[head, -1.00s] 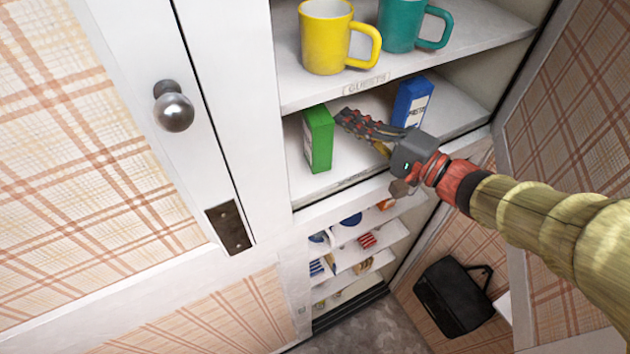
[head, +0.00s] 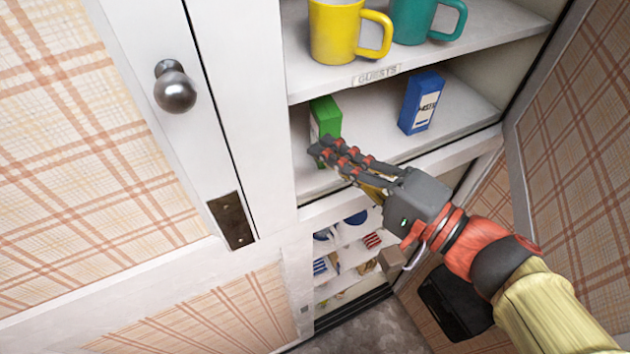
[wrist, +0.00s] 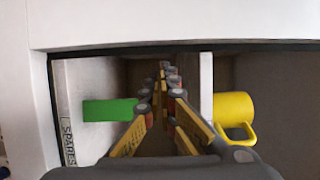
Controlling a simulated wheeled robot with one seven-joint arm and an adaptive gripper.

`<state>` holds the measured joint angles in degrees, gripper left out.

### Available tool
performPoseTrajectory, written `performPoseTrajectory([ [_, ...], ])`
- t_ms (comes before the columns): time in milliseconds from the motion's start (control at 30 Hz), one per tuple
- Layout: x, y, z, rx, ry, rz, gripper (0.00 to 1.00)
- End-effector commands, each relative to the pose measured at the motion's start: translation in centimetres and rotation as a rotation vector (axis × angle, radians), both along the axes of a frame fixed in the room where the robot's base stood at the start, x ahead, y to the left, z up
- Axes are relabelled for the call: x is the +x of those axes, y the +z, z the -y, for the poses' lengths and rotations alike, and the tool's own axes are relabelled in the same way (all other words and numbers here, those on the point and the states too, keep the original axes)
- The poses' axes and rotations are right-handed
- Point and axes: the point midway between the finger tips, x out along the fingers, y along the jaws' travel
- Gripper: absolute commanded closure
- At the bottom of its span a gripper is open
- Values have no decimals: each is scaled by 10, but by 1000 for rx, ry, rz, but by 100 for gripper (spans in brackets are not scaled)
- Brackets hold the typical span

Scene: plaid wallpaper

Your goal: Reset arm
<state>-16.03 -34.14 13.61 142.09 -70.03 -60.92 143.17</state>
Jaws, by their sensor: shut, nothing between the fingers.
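My gripper (head: 322,150) is shut and empty in the head view, at the front of the middle shelf. Its fingertips overlap the lower part of a green box (head: 326,115) in the picture; I cannot tell whether they touch it. In the wrist view, my gripper (wrist: 167,72) points into the cupboard, with the green box (wrist: 108,109) left of the fingers and apart from them. A blue box (head: 421,102) stands upright further right on the same shelf. My arm reaches in from the lower right.
A yellow mug (head: 337,32) and a teal mug (head: 412,20) stand on the shelf above, labelled GUESTS. It also shows a yellow mug in the wrist view (wrist: 233,108). A white door with a round knob (head: 175,88) is at left. A black bag (head: 455,303) is low at right.

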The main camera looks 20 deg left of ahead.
Motion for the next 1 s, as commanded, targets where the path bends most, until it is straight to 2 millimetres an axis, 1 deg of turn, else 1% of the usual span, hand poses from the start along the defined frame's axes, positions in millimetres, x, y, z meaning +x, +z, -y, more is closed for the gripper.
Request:
performPoseTrajectory([
  [33,-11,1,0,1,2,4,100],
  [167,-34,1,0,2,3,4,100],
  [400,-53,0,0,0,1,2,100],
  [567,-58,0,1,1,0,0,100],
  [833,-59,0,1,-3,0,9,100],
  [933,-57,-1,1,-29,-7,70,100],
  [1000,-49,-6,4,-80,-37,155,100],
])
